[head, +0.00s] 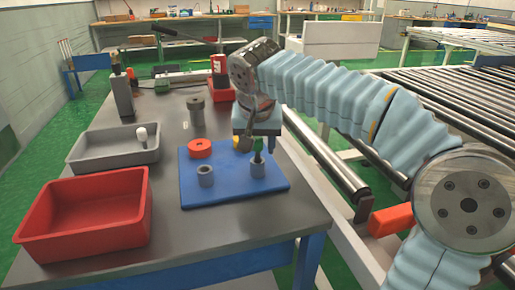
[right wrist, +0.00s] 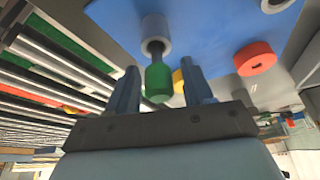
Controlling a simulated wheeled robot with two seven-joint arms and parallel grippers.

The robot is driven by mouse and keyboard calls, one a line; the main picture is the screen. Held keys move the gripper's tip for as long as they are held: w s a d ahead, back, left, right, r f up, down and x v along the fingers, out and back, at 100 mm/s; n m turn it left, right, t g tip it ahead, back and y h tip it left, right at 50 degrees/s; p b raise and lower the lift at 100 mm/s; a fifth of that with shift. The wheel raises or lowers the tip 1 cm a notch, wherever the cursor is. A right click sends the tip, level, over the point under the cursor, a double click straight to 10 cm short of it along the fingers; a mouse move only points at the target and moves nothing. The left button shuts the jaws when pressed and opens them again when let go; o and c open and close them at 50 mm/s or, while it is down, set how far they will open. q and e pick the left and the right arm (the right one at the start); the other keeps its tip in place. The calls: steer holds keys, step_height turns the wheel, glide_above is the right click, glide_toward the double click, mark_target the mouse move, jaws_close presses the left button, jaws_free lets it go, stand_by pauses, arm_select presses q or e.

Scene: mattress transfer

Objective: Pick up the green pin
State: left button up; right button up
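The green pin (right wrist: 158,82) has a green head and a thin dark stem. Its stem end is at a grey ring (right wrist: 154,35) on the blue board (right wrist: 205,30). In the head view the green pin (head: 258,157) stands at the grey ring (head: 257,170), partly hidden by my right gripper (head: 253,142), which hangs above the board's back right part. In the right wrist view my right gripper (right wrist: 161,78) is open, with the green head between its fingers and visible gaps on both sides. My left gripper is not in view.
On the board (head: 225,190) are a red ring (head: 200,148), a second grey ring (head: 205,176) and a yellow piece (head: 242,145). A grey tray (head: 90,157) with a white-headed pin (head: 141,136) and a red bin (head: 85,210) stand left. A roller conveyor (head: 450,110) lies right.

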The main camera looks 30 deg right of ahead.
jaws_close()
steer(key=shift+r, duration=0.1)
